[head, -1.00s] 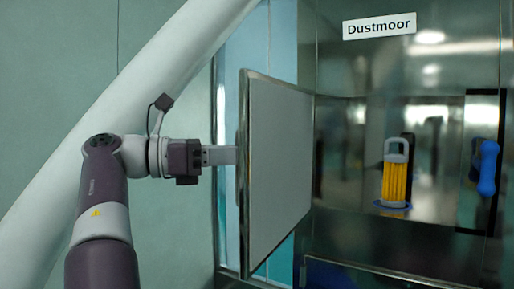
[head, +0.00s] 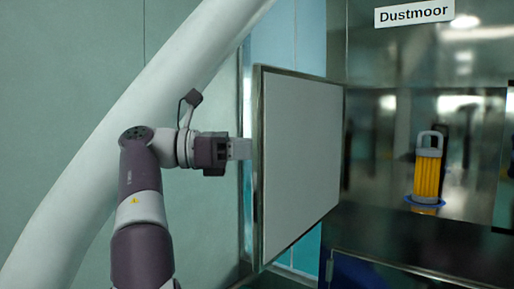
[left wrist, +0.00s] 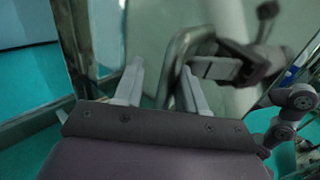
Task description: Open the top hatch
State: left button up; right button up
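The hatch door (head: 300,150) is a pale panel with a metal frame, standing swung out from the steel cabinet with its far edge at the cabinet. My left gripper (head: 240,149) is at the door's near left edge, its fingertips partly hidden behind the frame. In the left wrist view, the fingers of my left gripper (left wrist: 163,78) are apart. A curved metal handle (left wrist: 180,52) runs close to the right finger; whether they touch is unclear. My right gripper is not in view.
The cabinet carries a "Dustmoor" label (head: 414,13). A yellow cylinder with a grey handle (head: 428,172) stands on a blue base in the cabinet recess at right. A thick pale diagonal tube (head: 110,160) is behind my left arm. A dark ledge (head: 400,240) lies below the recess.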

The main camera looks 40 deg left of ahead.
pick_arm(q)
jog(key=shift+s+a, duration=0.1)
jog(key=shift+s, duration=0.3)
jog(key=p+v, duration=0.4)
jog(key=v, duration=0.8)
jog(key=shift+a, duration=0.15)
jog(key=shift+s, duration=0.1)
